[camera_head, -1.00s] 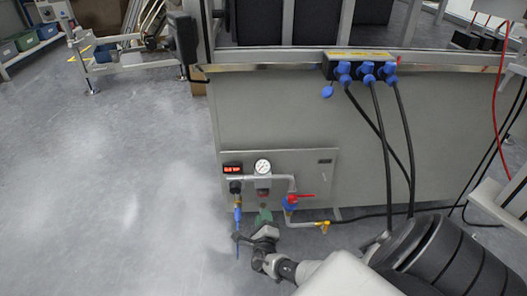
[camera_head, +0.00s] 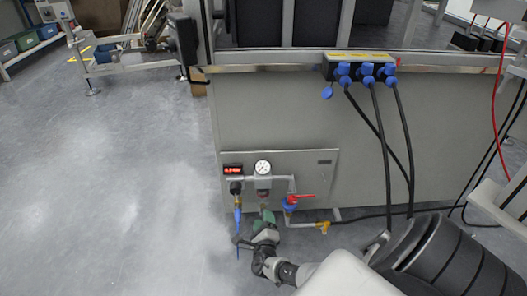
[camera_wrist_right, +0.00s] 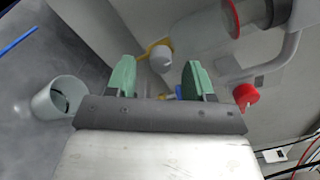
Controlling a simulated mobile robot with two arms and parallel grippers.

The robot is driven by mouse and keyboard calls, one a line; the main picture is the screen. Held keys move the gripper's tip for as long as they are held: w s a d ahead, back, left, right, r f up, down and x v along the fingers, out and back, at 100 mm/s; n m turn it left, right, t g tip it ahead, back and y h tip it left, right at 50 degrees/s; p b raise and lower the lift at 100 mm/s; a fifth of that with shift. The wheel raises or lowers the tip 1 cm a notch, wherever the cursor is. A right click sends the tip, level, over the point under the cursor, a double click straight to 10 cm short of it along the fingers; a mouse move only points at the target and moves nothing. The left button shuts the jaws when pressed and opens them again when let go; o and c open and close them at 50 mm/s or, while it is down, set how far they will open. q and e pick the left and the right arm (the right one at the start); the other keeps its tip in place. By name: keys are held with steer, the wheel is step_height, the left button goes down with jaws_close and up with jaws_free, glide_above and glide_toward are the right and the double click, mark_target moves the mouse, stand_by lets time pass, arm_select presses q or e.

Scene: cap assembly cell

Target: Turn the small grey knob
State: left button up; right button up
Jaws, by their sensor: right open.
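A small pale grey knob (camera_wrist_right: 162,60) shows in the right wrist view, at the lower end of a clear grey bowl (camera_wrist_right: 203,34). In that view my right gripper (camera_wrist_right: 158,74) is open, with its two green fingers on either side of the knob. I cannot tell whether they touch it. In the head view my right gripper (camera_head: 266,215) is just below the pressure gauge (camera_head: 263,168) and its fitting, in front of the panel. The knob is not distinguishable there. My left gripper is not in view.
A red valve handle (camera_head: 301,196) is right of my gripper, with a yellow fitting (camera_head: 323,227) lower down. A blue connector (camera_head: 238,214) hangs close on the left. Black cables (camera_head: 375,140) run down the cabinet (camera_head: 270,110).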

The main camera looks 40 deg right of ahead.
steer(key=p+v, duration=0.3)
steer(key=v, duration=0.7)
steer(key=shift+w+a, duration=0.1)
